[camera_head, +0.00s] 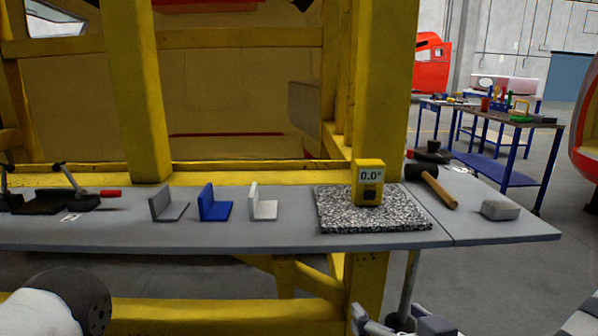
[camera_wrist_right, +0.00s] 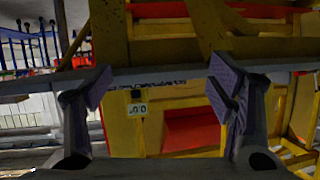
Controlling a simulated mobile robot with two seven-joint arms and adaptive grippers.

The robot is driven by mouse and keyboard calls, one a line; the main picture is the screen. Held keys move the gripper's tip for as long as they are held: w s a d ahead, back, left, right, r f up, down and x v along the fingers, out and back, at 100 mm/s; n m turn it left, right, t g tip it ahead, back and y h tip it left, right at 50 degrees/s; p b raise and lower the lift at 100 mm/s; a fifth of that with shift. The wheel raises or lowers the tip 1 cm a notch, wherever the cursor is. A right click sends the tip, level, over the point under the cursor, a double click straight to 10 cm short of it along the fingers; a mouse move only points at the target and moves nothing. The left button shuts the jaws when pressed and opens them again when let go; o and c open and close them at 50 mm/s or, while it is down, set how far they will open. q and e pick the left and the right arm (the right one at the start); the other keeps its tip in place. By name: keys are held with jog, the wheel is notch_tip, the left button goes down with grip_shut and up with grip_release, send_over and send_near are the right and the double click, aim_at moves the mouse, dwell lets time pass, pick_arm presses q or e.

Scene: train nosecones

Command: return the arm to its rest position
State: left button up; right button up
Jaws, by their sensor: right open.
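My right gripper (camera_head: 402,325) shows at the bottom edge of the head view, in front of and below the grey shelf (camera_head: 270,238). In the right wrist view its two padded fingers stand wide apart, and the gripper (camera_wrist_right: 163,88) is open with nothing between them. The rest of the right arm is mostly out of the head view. Part of my left arm, a white and dark rounded link, shows at the lower left; the left gripper is not in view.
On the shelf are grey (camera_head: 170,207), blue (camera_head: 214,205) and light (camera_head: 262,205) angle brackets, a speckled plate (camera_head: 340,212) under a yellow gauge (camera_head: 369,184) reading 0.0, a hammer (camera_head: 437,188) and a grey block (camera_head: 500,210). Yellow frame posts (camera_head: 139,90) stand behind.

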jog(key=s+f+g, duration=0.8)
jog(key=s+f, duration=0.7)
jog(key=f, duration=0.3)
jog(key=s+d+f+g+h, duration=0.1)
jog(key=s+d+f+g, duration=0.1)
jog(key=s, duration=0.5)
jog(key=s+d+f+m+g, duration=0.1)
jog(key=s+d+f+g, duration=0.2)
jog(key=s, duration=0.4)
jog(key=s+d+f+g+h, duration=0.1)
jog(key=s+d+f+g, duration=0.1)
jog(key=s, duration=0.5)
jog(key=shift+s+d+f+m+g+h, duration=0.3)
jog(key=shift+d+m+g, duration=0.15)
jog(key=shift+d, duration=0.2)
